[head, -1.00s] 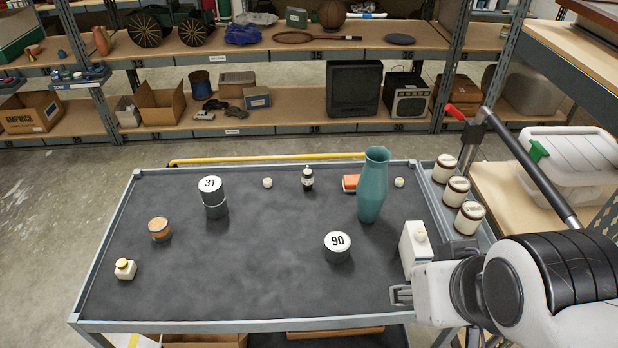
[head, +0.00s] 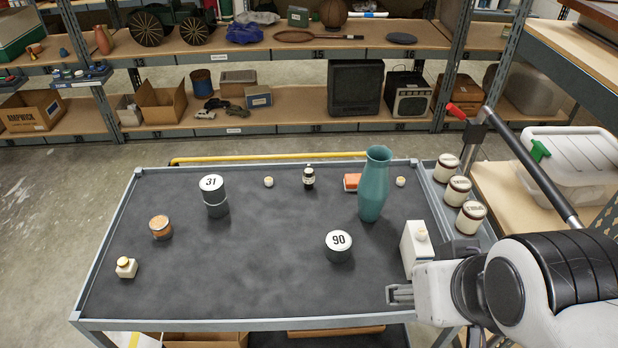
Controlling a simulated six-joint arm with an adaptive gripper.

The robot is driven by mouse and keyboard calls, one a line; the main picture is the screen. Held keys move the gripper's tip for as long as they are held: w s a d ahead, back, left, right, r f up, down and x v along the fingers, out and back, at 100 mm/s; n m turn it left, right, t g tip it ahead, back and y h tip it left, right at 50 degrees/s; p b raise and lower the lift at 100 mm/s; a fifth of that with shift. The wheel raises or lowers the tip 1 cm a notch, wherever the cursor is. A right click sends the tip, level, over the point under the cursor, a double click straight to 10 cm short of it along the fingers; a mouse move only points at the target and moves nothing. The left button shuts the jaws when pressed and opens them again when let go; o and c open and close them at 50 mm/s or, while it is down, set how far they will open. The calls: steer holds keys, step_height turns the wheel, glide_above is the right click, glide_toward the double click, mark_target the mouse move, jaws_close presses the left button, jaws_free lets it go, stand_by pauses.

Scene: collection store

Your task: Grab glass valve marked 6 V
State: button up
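No thing on the cart shows a readable "6 V" mark, so I cannot tell which is the glass valve. A small dark upright piece with a pale band (head: 308,178) stands near the cart's back edge. Small pale pieces stand to its left (head: 268,182) and right (head: 400,182). A small cream block with a round top (head: 126,268) stands at the front left, and a larger white block with a knob (head: 416,250) at the right edge. My gripper (head: 398,294) is over the cart's front right corner, apart from these pieces. Its finger opening cannot be made out.
On the dark cart top (head: 240,285) stand a tall teal vase (head: 374,190), a canister marked 31 (head: 214,197), a tin marked 90 (head: 339,247), an orange tin (head: 160,228) and an orange box (head: 352,182). White jars (head: 457,190) line the right side tray. The front middle is clear.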

steer(key=shift+w, duration=0.1)
steer(key=w+d+r+t, duration=0.2)
steer(key=w, duration=1.4)
steer(key=n+t+y, duration=0.5)
glide_above(310, 167)
steer(key=s+d, duration=0.2)
steer(key=s, duration=0.1)
step_height(310, 167, down, 17)
steer(key=shift+w+a+f+y, duration=0.4)
steer(key=shift+w+a+f, duration=0.1)
steer(key=shift+a+f, duration=0.1)
steer(key=shift+f, duration=1.75)
steer(key=shift+f, duration=0.15)
